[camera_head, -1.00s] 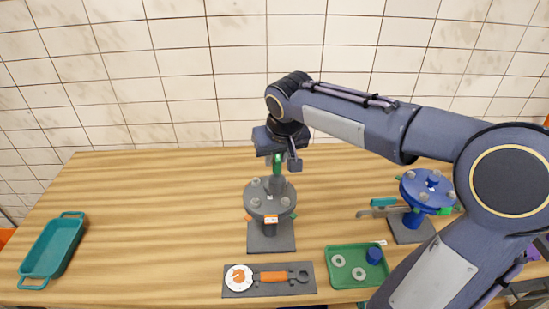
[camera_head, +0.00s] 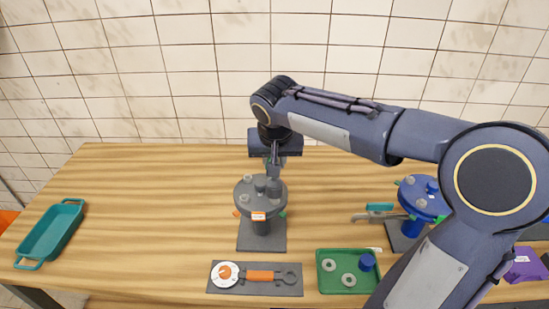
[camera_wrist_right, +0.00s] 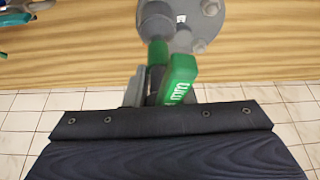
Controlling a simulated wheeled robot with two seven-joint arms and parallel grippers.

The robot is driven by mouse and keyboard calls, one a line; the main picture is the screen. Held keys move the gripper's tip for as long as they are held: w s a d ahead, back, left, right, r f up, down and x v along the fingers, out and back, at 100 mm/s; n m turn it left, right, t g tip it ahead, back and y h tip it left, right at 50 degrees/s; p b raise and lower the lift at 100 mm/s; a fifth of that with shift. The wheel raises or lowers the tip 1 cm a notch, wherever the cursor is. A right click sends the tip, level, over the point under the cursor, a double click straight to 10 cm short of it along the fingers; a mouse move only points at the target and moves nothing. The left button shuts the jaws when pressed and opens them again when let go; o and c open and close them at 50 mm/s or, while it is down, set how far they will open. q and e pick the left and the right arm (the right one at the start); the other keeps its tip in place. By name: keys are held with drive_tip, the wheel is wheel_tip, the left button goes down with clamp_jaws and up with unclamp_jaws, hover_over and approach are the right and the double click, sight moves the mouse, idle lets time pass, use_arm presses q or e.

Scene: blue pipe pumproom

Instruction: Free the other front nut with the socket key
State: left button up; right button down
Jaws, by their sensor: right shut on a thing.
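The grey flanged pipe stand (camera_head: 261,212) stands upright at the table's middle, with nuts on its round top. A front-left nut (camera_head: 244,198) shows clear. My right gripper (camera_head: 275,158) hangs above the flange, shut on the socket key. The key's green handle (camera_wrist_right: 180,80) shows in the right wrist view, with its grey socket (camera_wrist_right: 157,22) pointing at the flange (camera_wrist_right: 198,38). In the head view the key's grey lower part (camera_head: 274,186) is over the front-right side of the flange. I cannot tell whether it is seated on a nut. My left gripper is out of view.
A green tray (camera_head: 324,286) with two rings and a blue cap lies front right. A dark board with an orange-handled wrench (camera_head: 262,276) lies in front. A blue flanged stand (camera_head: 412,227) is at right, a teal tray (camera_head: 28,265) at far left.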

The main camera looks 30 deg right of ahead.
drive_tip(key=shift+f+b, duration=1.2)
drive_tip(key=shift+f, duration=0.45)
drive_tip(key=n+y, duration=0.1)
drive_tip(key=n, duration=0.2)
drive_tip(key=shift+r+t, duration=0.1)
drive_tip(key=shift+t, duration=0.2)
drive_tip(key=n+y, duration=0.1)
drive_tip(key=n, duration=0.1)
drive_tip(key=n+y+p, duration=0.1)
drive_tip(key=n, duration=0.2)
drive_tip(key=shift+w+a, duration=0.1)
drive_tip(key=shift+a, duration=0.1)
drive_tip(key=n+y, duration=0.1)
drive_tip(key=n, duration=0.2)
drive_tip(key=n+g+y, duration=0.1)
drive_tip(key=n, duration=0.2)
drive_tip(key=shift+a+n, duration=0.2)
drive_tip(key=shift+n, duration=0.1)
drive_tip(key=shift+r+p, duration=0.45)
drive_tip(key=shift+r+p, duration=1.25)
drive_tip(key=shift+r, duration=0.35)
drive_tip(key=shift+s+f, duration=0.1)
drive_tip(key=shift+s, duration=0.1)
